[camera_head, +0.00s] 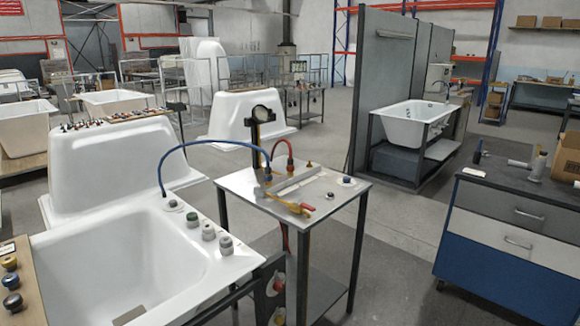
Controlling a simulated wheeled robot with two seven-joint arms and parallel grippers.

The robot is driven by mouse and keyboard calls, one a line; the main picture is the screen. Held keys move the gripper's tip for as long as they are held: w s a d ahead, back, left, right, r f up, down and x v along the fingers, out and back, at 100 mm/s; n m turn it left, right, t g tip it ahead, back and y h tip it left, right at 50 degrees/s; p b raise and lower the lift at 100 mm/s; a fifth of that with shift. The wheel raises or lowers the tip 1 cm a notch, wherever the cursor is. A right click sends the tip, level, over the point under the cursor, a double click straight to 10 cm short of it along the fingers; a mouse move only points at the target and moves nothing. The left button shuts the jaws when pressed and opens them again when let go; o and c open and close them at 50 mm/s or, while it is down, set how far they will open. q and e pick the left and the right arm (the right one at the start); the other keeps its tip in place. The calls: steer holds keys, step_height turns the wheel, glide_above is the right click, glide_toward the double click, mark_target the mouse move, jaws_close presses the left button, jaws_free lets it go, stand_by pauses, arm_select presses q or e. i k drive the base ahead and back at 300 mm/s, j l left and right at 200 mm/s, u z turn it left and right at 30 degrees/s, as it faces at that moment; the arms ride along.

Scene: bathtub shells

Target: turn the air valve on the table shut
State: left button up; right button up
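The small metal table (335,178) stands in the middle of the view. A small valve with a red handle (307,207) sits near its front edge. A yellow, brass-like piece (273,200) runs to the valve from the left. The handle is too small to tell its exact angle or whether the valve is open. A blue hose (185,147) and a red hose (283,143) arch near the post. Neither of my grippers shows.
A white tub (110,255) with several knobs on its rim stands close on the table's left. A workbench with drawers (505,230) stands at the right. Red and grey fittings (277,285) hang below the table's front. Grey floor lies open between table and workbench.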

mark_target(303, 205)
steer(key=i+l, duration=0.15)
steer(key=l, duration=0.15)
steer(key=i+l+u, duration=0.1)
steer(key=i+l, duration=0.25)
steer(key=l, duration=0.25)
steer(key=i+l, duration=0.15)
steer(key=l, duration=0.2)
steer(key=i+u, duration=0.05)
